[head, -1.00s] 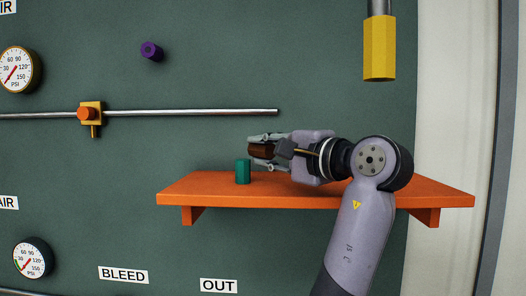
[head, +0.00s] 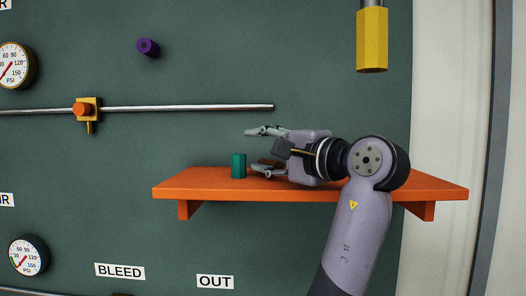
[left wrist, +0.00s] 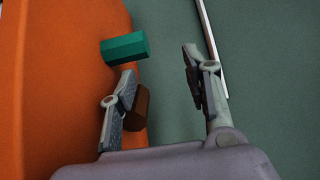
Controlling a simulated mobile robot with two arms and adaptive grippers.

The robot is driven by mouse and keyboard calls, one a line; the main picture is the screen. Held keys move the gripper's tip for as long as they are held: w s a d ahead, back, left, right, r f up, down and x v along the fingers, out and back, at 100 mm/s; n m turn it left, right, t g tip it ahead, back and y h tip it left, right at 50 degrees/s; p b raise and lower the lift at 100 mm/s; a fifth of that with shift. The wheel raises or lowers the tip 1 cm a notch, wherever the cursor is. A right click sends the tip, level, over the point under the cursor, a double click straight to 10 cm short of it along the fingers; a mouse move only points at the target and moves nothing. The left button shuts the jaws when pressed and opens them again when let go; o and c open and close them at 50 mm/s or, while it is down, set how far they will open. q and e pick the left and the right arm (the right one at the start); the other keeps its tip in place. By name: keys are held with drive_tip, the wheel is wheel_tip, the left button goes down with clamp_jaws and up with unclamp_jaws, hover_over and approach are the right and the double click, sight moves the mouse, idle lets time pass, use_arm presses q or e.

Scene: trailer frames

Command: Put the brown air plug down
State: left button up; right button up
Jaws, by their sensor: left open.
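My left gripper (head: 252,149) is open above the orange shelf (head: 405,187), its fingers pointing left in the head view. The brown air plug (head: 268,162) is low, beside the lower finger and partly hidden by it. In the left wrist view the brown plug (left wrist: 142,108) shows partly behind the left finger, and the space between the fingertips (left wrist: 160,68) is empty. The plug appears to be at shelf level; its contact with the shelf and the finger is not clear. My right gripper is not in view.
A green plug (head: 238,166) stands upright on the shelf, just left of the lower fingertip. A metal rod (head: 190,108) with an orange and yellow valve (head: 87,110) runs along the panel. A purple plug (head: 148,47) and a yellow hexagonal fitting (head: 372,40) are higher up.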

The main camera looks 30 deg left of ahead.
use_arm(q)
drive_tip(key=shift+r, duration=0.2)
drive_tip(key=shift+a+r+p, duration=0.1)
drive_tip(key=shift+r+p, duration=0.35)
drive_tip(key=shift+p, duration=0.1)
drive_tip(key=b+v, duration=0.5)
drive_tip(key=v, duration=0.6)
drive_tip(key=shift+d+f, duration=0.15)
drive_tip(key=shift+d, duration=0.1)
drive_tip(key=shift+s+d, duration=0.1)
drive_tip(key=shift+d, duration=0.25)
